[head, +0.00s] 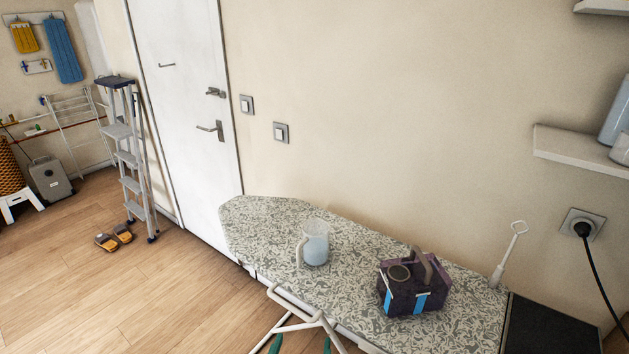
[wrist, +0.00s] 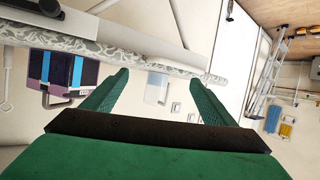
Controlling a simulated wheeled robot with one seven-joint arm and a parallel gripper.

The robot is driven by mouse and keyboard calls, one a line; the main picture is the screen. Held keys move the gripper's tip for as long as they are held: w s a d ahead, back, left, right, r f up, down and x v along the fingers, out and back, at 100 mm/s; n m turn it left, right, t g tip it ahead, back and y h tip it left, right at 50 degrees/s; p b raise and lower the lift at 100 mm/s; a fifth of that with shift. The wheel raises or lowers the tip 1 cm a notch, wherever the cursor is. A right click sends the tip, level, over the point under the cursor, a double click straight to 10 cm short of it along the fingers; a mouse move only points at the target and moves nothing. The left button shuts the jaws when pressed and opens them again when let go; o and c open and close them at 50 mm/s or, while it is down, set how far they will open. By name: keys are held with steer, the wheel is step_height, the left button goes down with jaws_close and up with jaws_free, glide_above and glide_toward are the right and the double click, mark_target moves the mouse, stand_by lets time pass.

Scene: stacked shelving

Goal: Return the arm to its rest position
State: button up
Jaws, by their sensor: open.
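My gripper (wrist: 161,76) shows in the wrist view with its two green fingers spread apart. Nothing is between the fingers. The wrist picture is upside down, with the ironing board across its top. In the head view, two green tips at the bottom edge match the fingers of my gripper (head: 301,344). They are in front of the ironing board (head: 265,215), by its white legs. The rest of my arm is out of view.
On the board stand a clear jug (head: 316,244), a purple and blue caddy (head: 412,284) and a white long-handled tool (head: 508,255). A shelf (head: 580,152) and a plugged-in cable (head: 600,270) are at right. Open floor (head: 150,300) lies left, with a stepladder (head: 128,160) beyond.

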steer(key=s+f+n+y, duration=0.1)
steer(key=s+f, duration=0.4)
steer(key=s, duration=0.3)
steer(key=s+f+n+y, duration=0.1)
steer(key=s+f, duration=0.3)
steer(key=s, duration=0.5)
steer(key=s+d+r+m+t, duration=0.1)
steer(key=s+d+r, duration=0.1)
steer(key=s, duration=1.3)
steer(key=shift+d+r+t, duration=0.3)
steer(key=shift+d+t, duration=0.05)
steer(key=shift+t, duration=0.05)
